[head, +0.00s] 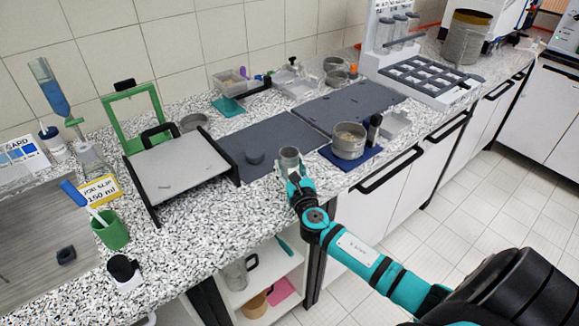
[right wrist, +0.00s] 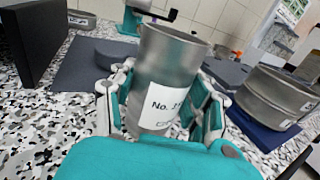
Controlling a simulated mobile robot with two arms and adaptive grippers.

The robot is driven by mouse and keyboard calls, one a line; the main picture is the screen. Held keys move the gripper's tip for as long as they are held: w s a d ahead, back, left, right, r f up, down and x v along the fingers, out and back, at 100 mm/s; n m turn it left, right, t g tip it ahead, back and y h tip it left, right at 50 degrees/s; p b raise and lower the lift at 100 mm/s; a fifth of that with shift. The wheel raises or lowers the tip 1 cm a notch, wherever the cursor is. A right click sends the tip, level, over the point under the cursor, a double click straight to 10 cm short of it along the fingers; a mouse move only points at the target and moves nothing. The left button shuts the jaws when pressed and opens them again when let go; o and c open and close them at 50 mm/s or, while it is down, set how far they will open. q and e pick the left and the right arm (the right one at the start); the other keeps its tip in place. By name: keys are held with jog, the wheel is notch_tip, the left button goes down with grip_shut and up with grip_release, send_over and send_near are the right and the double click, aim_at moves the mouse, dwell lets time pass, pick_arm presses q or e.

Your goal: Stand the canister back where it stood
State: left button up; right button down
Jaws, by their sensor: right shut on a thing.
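The canister (head: 289,155) is a small open-topped grey metal cylinder. In the right wrist view the canister (right wrist: 172,62) carries a white label that starts "No." and looks roughly upright, with a slight lean in the picture. My right gripper (head: 291,170) is shut on it, and its fingers (right wrist: 160,105) press on both sides of the canister's lower part. It is over the speckled counter near the front edge, by the dark mats. The canister's base is hidden, so I cannot tell whether it touches the counter. My left gripper is not in view.
A sieve pan (head: 349,141) stands on a blue mat (head: 368,156) to the right; it also shows in the right wrist view (right wrist: 270,95). A dark grey mat (head: 290,128) with a dark round piece (head: 255,156) lies behind. A grey-topped stand (head: 178,168) is to the left.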

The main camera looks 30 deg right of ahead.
jog(key=shift+r, duration=0.1)
jog(key=c, duration=0.6)
grip_release()
jog(key=shift+s+a, duration=0.15)
jog(key=shift+s, duration=0.15)
jog(key=b+v, duration=0.1)
jog(key=v, duration=1)
jog(key=shift+s, duration=0.2)
